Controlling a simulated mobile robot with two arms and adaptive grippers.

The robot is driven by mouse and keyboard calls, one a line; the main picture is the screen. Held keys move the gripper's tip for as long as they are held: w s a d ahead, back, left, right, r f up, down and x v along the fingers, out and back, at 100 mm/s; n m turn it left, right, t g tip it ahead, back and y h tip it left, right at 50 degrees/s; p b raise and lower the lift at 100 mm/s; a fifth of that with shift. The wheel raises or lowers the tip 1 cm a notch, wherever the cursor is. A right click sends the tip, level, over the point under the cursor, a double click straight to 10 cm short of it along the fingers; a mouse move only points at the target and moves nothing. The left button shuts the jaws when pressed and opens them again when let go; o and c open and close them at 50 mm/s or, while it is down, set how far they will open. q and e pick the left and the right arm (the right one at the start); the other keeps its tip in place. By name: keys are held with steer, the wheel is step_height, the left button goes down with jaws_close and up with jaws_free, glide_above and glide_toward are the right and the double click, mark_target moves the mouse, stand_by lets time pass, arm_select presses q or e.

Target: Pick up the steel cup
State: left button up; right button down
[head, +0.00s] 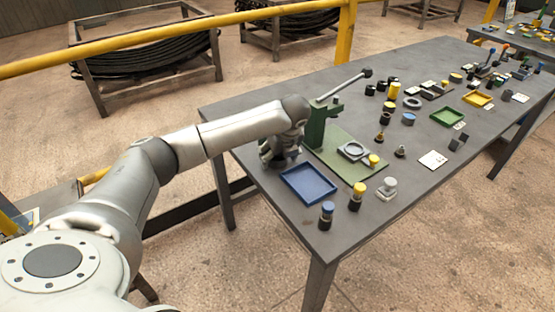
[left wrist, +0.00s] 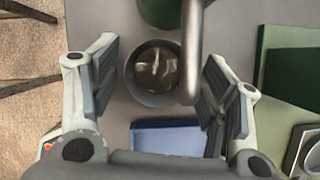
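The steel cup (left wrist: 138,90) is a round grey cup seen from above in the left wrist view, with a shiny, dark inside. My left gripper (left wrist: 160,62) is open, with one finger on each side of the cup and a gap showing on both sides. A grey lever bar crosses over the cup's right side and hides part of its rim. In the head view my left gripper (head: 277,156) is low over the table's near left corner, and I cannot make out the cup there. My right gripper is not in view.
A green press (head: 315,128) with a long handle (head: 343,86) stands close beside my left gripper. A blue tray (head: 309,183) lies just in front. Several small capped parts, a yellow tray (head: 477,98) and a green tray (head: 447,117) are further right.

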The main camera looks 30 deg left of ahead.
arm_select(q)
steer(key=c, duration=0.9)
steer(key=shift+o, duration=0.2)
